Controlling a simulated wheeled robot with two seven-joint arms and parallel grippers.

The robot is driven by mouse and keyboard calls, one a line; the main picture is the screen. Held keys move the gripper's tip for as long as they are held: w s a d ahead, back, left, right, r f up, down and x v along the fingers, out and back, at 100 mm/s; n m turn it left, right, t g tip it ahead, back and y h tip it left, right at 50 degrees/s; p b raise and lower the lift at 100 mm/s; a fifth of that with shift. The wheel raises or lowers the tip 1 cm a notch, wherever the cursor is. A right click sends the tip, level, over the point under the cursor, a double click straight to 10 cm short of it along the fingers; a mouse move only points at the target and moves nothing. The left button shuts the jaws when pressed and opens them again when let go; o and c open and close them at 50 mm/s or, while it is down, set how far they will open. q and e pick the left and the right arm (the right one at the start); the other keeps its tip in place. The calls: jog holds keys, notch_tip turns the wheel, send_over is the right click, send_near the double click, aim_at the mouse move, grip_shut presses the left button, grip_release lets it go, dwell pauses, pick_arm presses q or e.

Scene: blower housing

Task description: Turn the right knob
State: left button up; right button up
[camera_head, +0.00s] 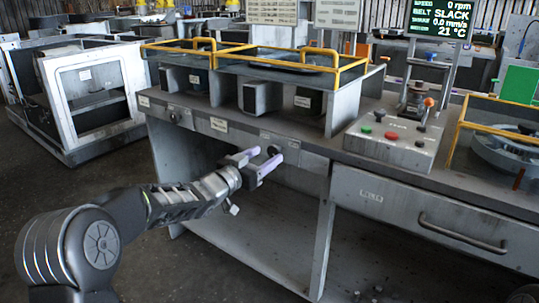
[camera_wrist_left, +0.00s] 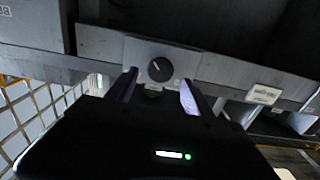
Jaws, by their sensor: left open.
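The right knob (camera_head: 273,150) is a small dark round knob on the grey front panel of the bench. In the left wrist view the knob (camera_wrist_left: 160,70) is black with a short white mark, on a light grey plate. My left gripper (camera_head: 267,156) is open in front of the panel, its two pale purple fingers to either side of the knob. In the left wrist view the fingers of the left gripper (camera_wrist_left: 158,82) flank the knob without visibly closing on it; whether they touch it I cannot tell. A second knob (camera_head: 173,117) sits further left. My right gripper is not in view.
Yellow-railed housings (camera_head: 250,55) stand on the bench top. A control box (camera_head: 393,135) with coloured buttons is to the right, below a display (camera_head: 440,19) reading "0 rpm" and "SLACK". A drawer handle (camera_head: 462,232) juts out at the lower right. The space under the bench is open.

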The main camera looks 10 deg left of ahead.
aim_at(273, 150)
pick_arm(q)
jog(key=shift+x, duration=1.45)
jog(key=shift+c, duration=0.6)
grip_shut()
